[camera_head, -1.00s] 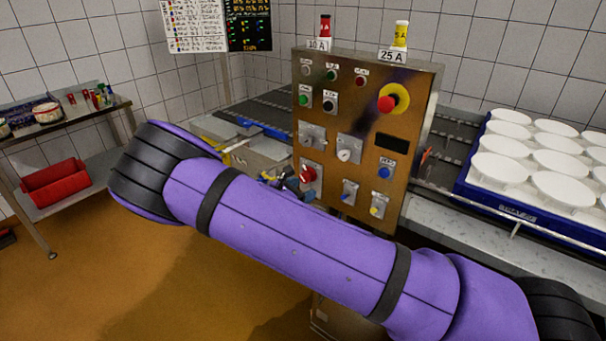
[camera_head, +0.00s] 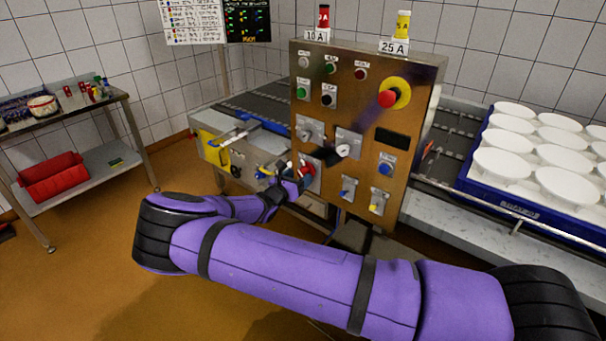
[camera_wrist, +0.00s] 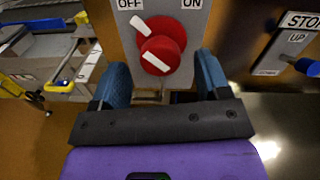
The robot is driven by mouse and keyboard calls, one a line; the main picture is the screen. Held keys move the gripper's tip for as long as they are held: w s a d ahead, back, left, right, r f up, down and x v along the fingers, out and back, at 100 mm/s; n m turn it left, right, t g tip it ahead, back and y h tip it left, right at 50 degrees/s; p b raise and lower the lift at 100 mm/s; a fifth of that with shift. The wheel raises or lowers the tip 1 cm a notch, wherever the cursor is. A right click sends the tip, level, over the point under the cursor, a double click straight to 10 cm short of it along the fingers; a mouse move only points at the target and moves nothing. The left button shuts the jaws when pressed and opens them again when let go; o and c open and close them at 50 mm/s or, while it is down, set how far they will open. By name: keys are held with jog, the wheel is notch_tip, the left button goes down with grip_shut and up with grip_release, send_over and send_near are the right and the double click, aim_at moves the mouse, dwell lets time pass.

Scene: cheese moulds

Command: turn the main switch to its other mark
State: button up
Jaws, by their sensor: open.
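The main switch is a red rotary knob (camera_wrist: 158,50) on a grey plate marked OFF at left and ON at right in the wrist view. Its white marks slant, with the upper one pointing up-left towards OFF. In the head view the switch (camera_head: 309,168) shows at the lower left of the brown control panel (camera_head: 410,130). My gripper (camera_wrist: 162,78) is open, with one blue finger on each side of the knob's lower part. I cannot tell whether the fingers touch it. In the head view my gripper (camera_head: 299,180) is small and partly hides the switch.
A lever marked STOP and UP (camera_wrist: 307,67) is right of the switch. Other knobs, buttons and a red emergency stop (camera_head: 388,98) share the panel. A blue crate of white moulds (camera_head: 475,180) stands right. A shelf with a red bin (camera_head: 52,178) stands left.

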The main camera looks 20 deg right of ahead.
aim_at(301, 175)
jog(key=shift+x, duration=1.6)
jog(key=c, duration=0.9)
